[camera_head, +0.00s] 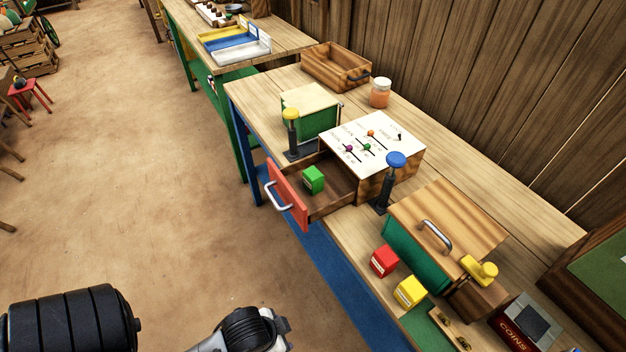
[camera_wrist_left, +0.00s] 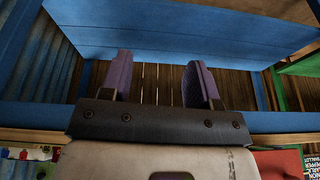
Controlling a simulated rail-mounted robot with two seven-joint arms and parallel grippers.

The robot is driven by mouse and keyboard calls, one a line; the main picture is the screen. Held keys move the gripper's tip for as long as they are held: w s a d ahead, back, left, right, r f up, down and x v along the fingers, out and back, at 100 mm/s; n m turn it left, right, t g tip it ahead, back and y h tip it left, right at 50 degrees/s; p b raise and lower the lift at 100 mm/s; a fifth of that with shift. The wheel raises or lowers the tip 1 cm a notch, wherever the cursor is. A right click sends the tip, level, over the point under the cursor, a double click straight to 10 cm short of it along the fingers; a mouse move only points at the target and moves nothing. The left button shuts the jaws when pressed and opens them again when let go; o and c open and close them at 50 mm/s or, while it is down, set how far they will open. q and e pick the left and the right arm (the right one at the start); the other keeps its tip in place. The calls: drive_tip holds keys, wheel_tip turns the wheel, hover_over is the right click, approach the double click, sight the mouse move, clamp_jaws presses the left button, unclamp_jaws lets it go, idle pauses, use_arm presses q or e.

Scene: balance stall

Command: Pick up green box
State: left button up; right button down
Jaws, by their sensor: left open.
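The green box (camera_head: 313,179) is a small cube inside an open drawer with a red front (camera_head: 286,196) and a silver handle, under a white-topped wooden unit (camera_head: 372,145) on the bench. In the head view my arm parts show at the bottom, with no gripper fingers visible. In the left wrist view my left gripper (camera_wrist_left: 160,85) has two purple fingers apart with nothing between them. It faces the blue underside of a bench, away from the green box. My right gripper is in neither view.
A red box (camera_head: 384,261) and a yellow box (camera_head: 410,291) stand right of the drawer. A yellow-knobbed post (camera_head: 291,130) and a blue-knobbed post (camera_head: 389,180) flank it. A green-sided box (camera_head: 308,111) stands behind.

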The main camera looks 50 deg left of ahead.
use_arm(q)
drive_tip(key=o, duration=0.4)
drive_tip(key=shift+o, duration=0.3)
drive_tip(key=shift+d, duration=0.1)
